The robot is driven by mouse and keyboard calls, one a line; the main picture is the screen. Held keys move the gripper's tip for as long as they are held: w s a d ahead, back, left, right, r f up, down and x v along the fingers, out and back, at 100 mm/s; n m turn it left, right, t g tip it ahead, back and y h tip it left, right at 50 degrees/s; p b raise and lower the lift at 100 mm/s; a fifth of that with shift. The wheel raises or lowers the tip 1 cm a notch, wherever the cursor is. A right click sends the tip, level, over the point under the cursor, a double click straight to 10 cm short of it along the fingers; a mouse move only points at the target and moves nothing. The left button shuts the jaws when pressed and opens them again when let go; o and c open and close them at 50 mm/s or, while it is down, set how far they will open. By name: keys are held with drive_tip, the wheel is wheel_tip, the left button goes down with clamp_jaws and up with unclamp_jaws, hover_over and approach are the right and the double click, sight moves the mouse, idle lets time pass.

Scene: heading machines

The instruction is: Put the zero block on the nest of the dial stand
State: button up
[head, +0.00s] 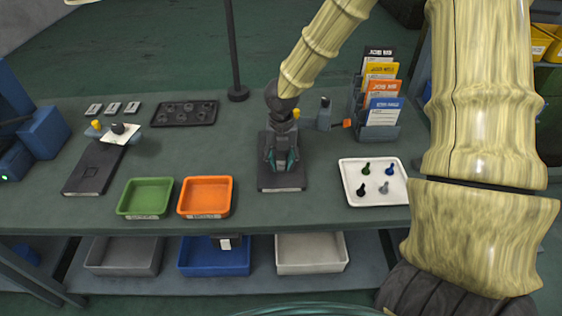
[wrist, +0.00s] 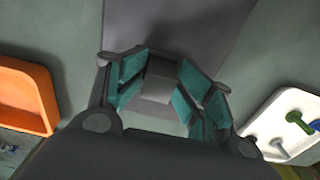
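My gripper (head: 282,160) points down over a dark flat stand (head: 282,188) with a pale front label, in the middle of the bench. In the wrist view the teal finger pads of my gripper (wrist: 160,88) lie against both sides of a small grey block (wrist: 158,82), which fits the zero block. The stand's dark plate (wrist: 185,25) shows beyond it. I cannot tell whether the block touches the stand. A yellow knob (head: 296,113) shows behind my gripper. The nest and any dial are hidden or not clear.
Green (head: 146,197) and orange (head: 206,196) bins stand left of the stand. A white tray (head: 350,188) with several small pegs is right. A card rack (head: 380,128) stands behind it. A second dark stand (head: 92,172), with white paper, and a dark holed tray (head: 184,114) are left.

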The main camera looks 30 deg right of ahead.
sight(282, 157)
wheel_tip(282, 157, up, 12)
drive_tip(key=b, duration=0.2)
drive_tip(key=shift+r, duration=0.15)
drive_tip(key=shift+w, duration=0.1)
idle(0.4)
drive_tip(key=shift+d, duration=0.15)
